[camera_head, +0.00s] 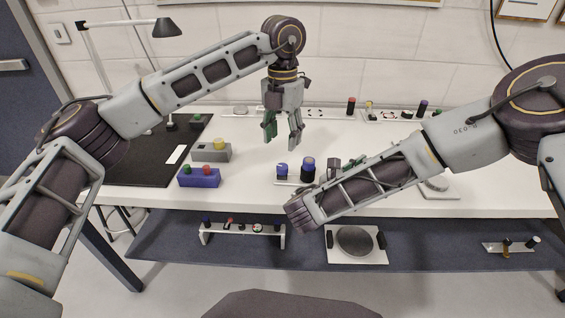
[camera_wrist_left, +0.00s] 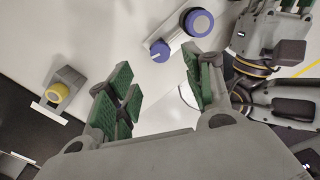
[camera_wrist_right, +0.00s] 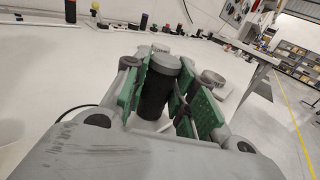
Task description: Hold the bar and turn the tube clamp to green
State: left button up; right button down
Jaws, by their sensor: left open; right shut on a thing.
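My left gripper (camera_head: 283,134) is open and empty, pointing down above the table. In the left wrist view, a white strip (camera_wrist_left: 176,38) carries a blue knob (camera_wrist_left: 159,51) with a pale mark and a taller blue-ringed grey cylinder (camera_wrist_left: 198,23). This fixture lies ahead of the left fingers, apart from them. In the head view the cylinder (camera_head: 308,168) stands just left of my right gripper (camera_head: 348,166). In the right wrist view the right gripper is shut on a black upright cylinder with a grey top (camera_wrist_right: 157,88). I cannot tell which part is the tube clamp; no green mark shows on the fixture.
A grey box with a yellow button (camera_head: 211,151) and a blue box (camera_head: 199,177) stand at left by a black mat (camera_head: 150,160). Small fixtures line the table's back. A lower shelf (camera_head: 300,250) holds more. White table between is clear.

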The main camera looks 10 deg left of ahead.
aim_at(283, 166)
pick_arm(q)
notch_tip(283, 166, down, 9)
dwell(0.5)
jog(key=shift+c, duration=0.3)
jog(key=c, duration=1)
jog(key=shift+o, duration=0.2)
jog(key=shift+m, duration=4)
